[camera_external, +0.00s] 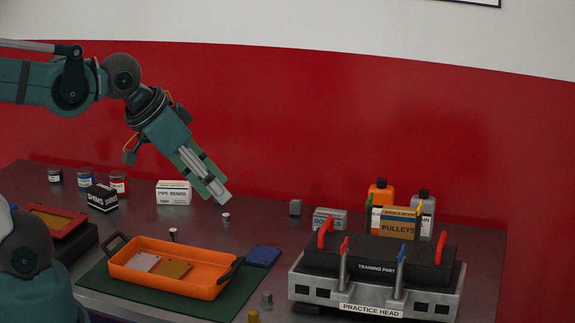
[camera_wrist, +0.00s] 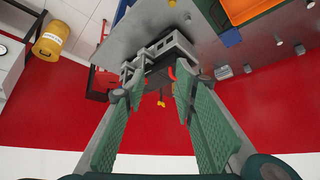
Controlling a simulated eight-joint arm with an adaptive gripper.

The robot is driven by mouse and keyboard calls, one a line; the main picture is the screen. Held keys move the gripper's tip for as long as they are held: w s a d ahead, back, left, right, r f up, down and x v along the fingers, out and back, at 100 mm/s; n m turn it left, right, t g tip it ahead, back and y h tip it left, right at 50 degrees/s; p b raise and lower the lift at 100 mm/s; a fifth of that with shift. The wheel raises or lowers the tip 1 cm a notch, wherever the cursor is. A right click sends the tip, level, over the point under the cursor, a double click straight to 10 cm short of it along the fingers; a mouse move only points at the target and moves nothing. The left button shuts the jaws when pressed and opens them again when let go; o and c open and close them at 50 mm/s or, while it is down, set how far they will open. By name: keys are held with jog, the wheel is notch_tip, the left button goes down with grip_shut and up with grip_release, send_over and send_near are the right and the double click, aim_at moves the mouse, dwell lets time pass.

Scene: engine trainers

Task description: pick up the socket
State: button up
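Several small metal cylinders that could be the socket stand on the table; I cannot tell which one is it. One grey cylinder (camera_external: 226,219) shows just below my gripper in the external view. Another, dark with a pale top (camera_external: 173,234), stands behind the orange tray. A larger grey one (camera_external: 267,299) is near the front, beside a brass one (camera_external: 253,316). My gripper (camera_external: 215,194) is above the table, tilted down to the right. In the wrist view its fingers (camera_wrist: 160,84) are spread apart with nothing held between them.
An orange tray (camera_external: 207,288) on a green mat holds two flat plates. A blue block (camera_external: 263,256) lies beside it. The practice head (camera_external: 375,290) stands at right, with bottles and a pulleys box (camera_external: 399,222) behind. A pipe bends box (camera_external: 173,193) and jars are at left.

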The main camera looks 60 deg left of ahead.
jog(key=shift+o, duration=0.7)
jog(key=w+a+n+g+y, duration=0.15)
jog(key=w+a+n, duration=0.35)
jog(key=w+a, duration=0.6)
jog(key=n+g+h+b, duration=0.25)
jog(key=n+g, duration=0.35)
jog(key=n, duration=0.6)
send_over(228, 213)
jog(key=shift+y, duration=0.5)
jog(key=f, duration=2.6)
jog(key=shift+d, duration=0.3)
jog(key=shift+a+f, duration=0.15)
jog(key=shift+a, duration=0.05)
jog(key=shift+f+b, duration=0.3)
jog(key=shift+f, duration=1)
